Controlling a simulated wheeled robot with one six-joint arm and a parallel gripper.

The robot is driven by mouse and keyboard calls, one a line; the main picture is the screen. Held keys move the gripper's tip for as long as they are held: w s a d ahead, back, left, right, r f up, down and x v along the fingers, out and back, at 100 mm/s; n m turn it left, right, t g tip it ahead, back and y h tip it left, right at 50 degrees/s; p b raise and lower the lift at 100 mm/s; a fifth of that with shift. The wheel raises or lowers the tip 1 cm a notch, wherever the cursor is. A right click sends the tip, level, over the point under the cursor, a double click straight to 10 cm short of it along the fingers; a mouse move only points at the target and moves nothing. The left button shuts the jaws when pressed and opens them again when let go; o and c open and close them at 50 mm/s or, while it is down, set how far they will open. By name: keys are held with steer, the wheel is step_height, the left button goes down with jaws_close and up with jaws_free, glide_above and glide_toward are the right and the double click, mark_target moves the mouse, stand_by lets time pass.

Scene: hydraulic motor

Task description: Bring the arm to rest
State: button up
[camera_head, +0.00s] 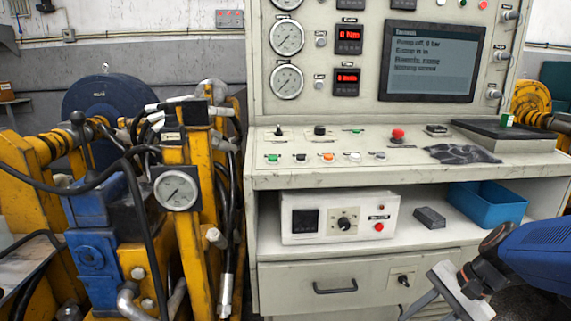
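My arm (545,250) enters from the right edge at the lower right, with a blue link and a dark joint. My gripper (428,305) is at its end, low in front of the cabinet and pointing down to the left. Its grey metal parts run to the bottom edge of the picture. Its fingertips do not show clearly, so I cannot tell whether it is open or shut. I see no object held in it.
The control cabinet (290,275) with a drawer fills the middle. Its shelf holds a white control box (335,218), a dark block (430,217) and a blue bin (487,205) close above my arm. The yellow and blue hydraulic machine (190,250) with hoses stands at left.

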steer(key=s+r+n+t+h, duration=0.3)
steer(key=s+r+n+h, duration=0.3)
steer(key=n, duration=0.6)
steer(key=shift+s+r, duration=0.15)
steer(key=shift+s, duration=0.15)
steer(key=shift+a, duration=0.1)
stand_by(1.3)
